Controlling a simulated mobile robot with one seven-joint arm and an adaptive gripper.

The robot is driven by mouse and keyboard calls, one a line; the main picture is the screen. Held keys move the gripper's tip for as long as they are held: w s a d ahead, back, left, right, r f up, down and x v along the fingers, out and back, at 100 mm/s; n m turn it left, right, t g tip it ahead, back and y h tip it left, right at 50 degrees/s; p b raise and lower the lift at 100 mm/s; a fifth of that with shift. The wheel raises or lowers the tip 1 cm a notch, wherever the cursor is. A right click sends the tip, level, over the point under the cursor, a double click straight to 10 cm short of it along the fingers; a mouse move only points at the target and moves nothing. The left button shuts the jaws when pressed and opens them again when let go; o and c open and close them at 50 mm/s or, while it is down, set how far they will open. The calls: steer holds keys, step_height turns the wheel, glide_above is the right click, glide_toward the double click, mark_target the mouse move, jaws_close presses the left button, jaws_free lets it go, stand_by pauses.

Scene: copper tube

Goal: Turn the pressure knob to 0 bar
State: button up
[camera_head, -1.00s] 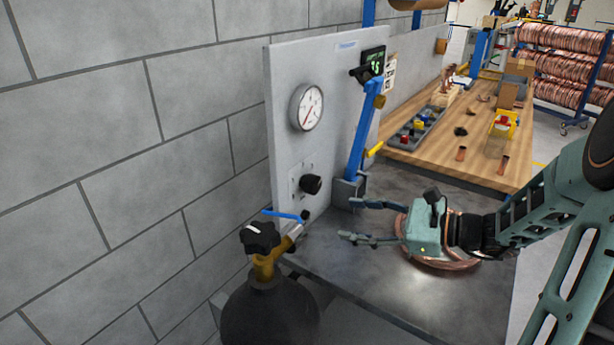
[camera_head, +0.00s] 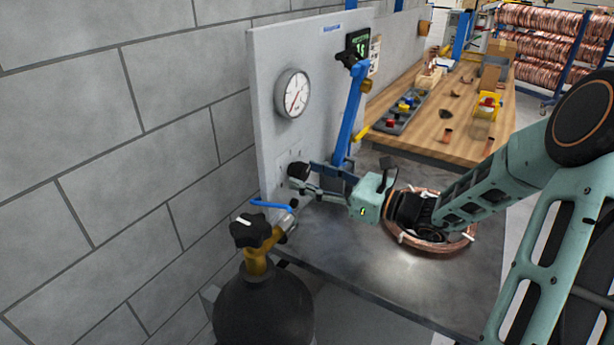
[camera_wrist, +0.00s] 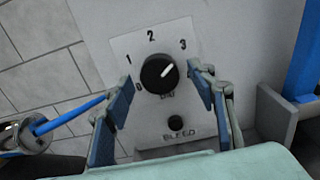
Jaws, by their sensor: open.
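The black pressure knob (camera_wrist: 160,74) sits on a white plate marked 0, 1, 2 and 3 in the wrist view. Its white pointer line points up and right, roughly toward the 3. In the head view the knob (camera_head: 298,170) shows low on the grey panel, partly hidden by a finger. My gripper (camera_wrist: 161,80) is open, one finger to the left and one to the right of the knob, with gaps showing. In the head view my gripper (camera_head: 308,178) reaches left to the panel. A round gauge (camera_head: 293,93) with a red needle is above the knob.
A black button (camera_wrist: 176,123) marked BLEED is below the knob. A blue lever (camera_head: 270,204) and a gas cylinder (camera_head: 264,308) stand at lower left. A blue post (camera_head: 352,118) rises beside the gripper. A copper coil (camera_head: 455,243) lies on the metal bench.

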steer(key=shift+w+a, duration=0.3)
steer(key=shift+a, duration=0.15)
steer(key=c, duration=1.2)
steer(key=shift+o, duration=0.2)
